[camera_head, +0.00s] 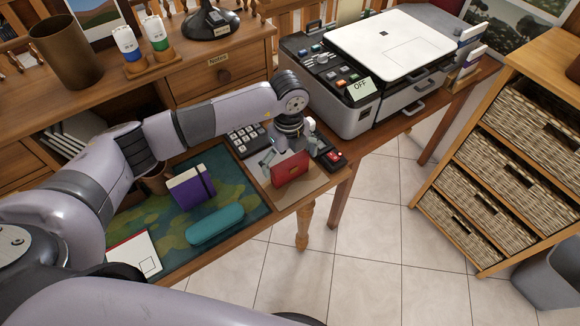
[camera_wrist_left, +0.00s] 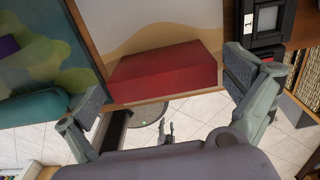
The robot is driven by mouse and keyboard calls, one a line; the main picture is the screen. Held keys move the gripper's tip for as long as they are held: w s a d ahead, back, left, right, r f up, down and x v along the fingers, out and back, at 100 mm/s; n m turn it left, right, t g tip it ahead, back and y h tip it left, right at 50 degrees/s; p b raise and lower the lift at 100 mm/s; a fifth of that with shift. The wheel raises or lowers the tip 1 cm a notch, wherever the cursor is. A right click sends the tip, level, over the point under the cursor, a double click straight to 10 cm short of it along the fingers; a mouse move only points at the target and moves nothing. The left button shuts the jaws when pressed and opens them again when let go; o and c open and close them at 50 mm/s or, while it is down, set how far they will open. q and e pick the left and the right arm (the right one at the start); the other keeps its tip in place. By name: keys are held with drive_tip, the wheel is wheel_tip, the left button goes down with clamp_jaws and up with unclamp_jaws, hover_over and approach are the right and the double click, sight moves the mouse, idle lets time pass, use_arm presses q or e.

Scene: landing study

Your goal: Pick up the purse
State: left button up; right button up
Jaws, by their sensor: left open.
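The red purse (camera_head: 290,169) lies on the tan right-hand end of the desk mat, near the desk's front edge. My left gripper (camera_head: 284,158) is open just above it, with its fingers towards either side of the purse. In the left wrist view the purse (camera_wrist_left: 165,72) shows as a plain red block between the two spread fingers of the left gripper (camera_wrist_left: 165,90), with gaps at both sides. I see no contact. My right gripper is not in the head view; a small two-pronged shape low in the left wrist view may be it, too small to judge.
A teal case (camera_head: 215,225) and a purple notebook (camera_head: 191,188) lie left of the purse. A black calculator (camera_head: 246,139) and a dark device with red keys (camera_head: 331,158) are close by. A printer (camera_head: 365,75) stands behind right. Tiled floor lies beyond the front edge.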

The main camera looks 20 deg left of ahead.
sight(290, 170)
use_arm(q)
wheel_tip(290, 170, down, 4)
drive_tip(key=shift+s+d+p, duration=0.1)
drive_tip(key=shift+d+p, duration=0.05)
drive_tip(key=shift+p, duration=0.15)
drive_tip(key=shift+c, duration=0.4)
drive_tip(key=c, duration=1)
